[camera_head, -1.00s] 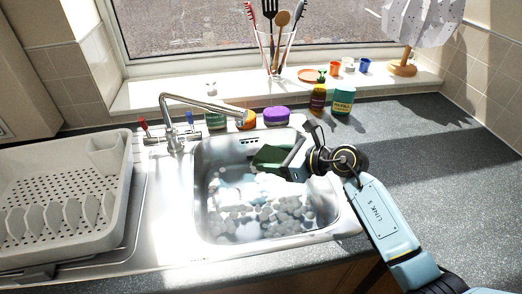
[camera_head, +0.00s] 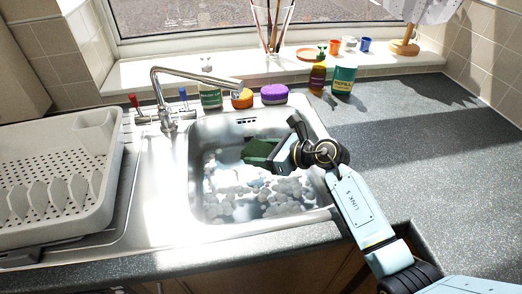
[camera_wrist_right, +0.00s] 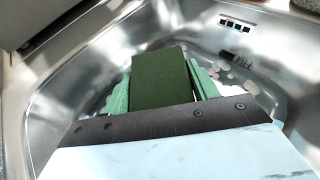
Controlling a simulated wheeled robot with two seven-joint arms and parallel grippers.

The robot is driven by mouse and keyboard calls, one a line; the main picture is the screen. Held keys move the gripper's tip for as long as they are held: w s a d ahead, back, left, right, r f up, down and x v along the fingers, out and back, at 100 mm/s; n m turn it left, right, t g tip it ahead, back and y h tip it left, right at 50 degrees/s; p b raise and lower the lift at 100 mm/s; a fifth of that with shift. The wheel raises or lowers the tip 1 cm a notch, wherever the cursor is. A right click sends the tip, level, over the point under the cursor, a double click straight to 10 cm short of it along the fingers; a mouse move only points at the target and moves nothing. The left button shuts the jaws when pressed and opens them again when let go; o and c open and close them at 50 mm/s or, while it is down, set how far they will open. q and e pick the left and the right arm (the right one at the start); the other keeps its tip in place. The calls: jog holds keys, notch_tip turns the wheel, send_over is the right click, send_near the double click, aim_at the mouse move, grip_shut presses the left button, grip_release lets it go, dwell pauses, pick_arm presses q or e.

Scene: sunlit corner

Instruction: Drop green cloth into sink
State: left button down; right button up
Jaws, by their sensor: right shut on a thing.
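The green cloth (camera_head: 259,150) is a dark green folded pad over the sink, and it shows between the fingers in the right wrist view (camera_wrist_right: 161,78). My right gripper (camera_head: 272,153) is shut on the cloth and holds it over the basin; the light green fingers show on both sides of the cloth in the right wrist view (camera_wrist_right: 160,90). The steel sink (camera_head: 207,150) has grey-white suds at its bottom. How far the cloth is above the suds is hard to tell. My left gripper is not in view.
A chrome tap (camera_head: 168,95) stands behind the sink's left side. A grey dish rack (camera_head: 60,170) is at left. An orange sponge (camera_head: 243,98), a purple sponge (camera_head: 274,94) and bottles stand along the back. The worktop (camera_head: 420,130) at right is clear.

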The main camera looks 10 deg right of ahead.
jog(key=o, duration=1)
jog(key=shift+o, duration=0.2)
jog(key=v, duration=1.3)
jog(key=shift+s+d+r+p, duration=0.1)
jog(key=shift+s+d+p, duration=0.05)
jog(key=shift+p, duration=0.25)
